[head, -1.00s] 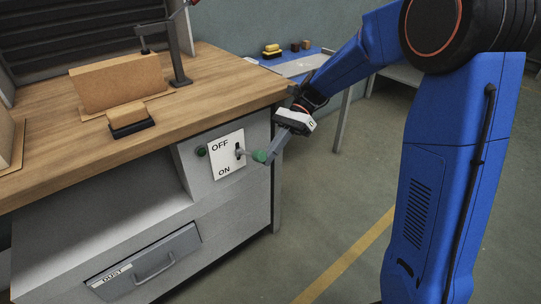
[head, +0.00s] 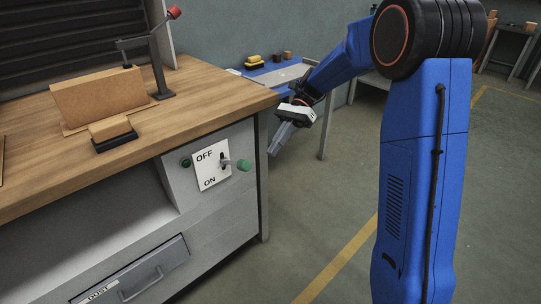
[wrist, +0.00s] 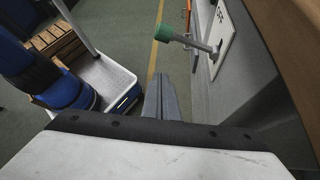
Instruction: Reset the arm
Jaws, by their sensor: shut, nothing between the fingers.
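My gripper (head: 273,151) is shut and empty, in the air to the right of the bench's side. Its closed grey fingers also show in the wrist view (wrist: 161,84). The lever switch with a green knob (head: 244,165) sticks out from a white plate (head: 207,178) marked OFF and ON on the bench front. My blue arm reaches in from the right.
A drawer marked DUST (head: 133,271) is below. Open floor (head: 320,215) lies right of the bench.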

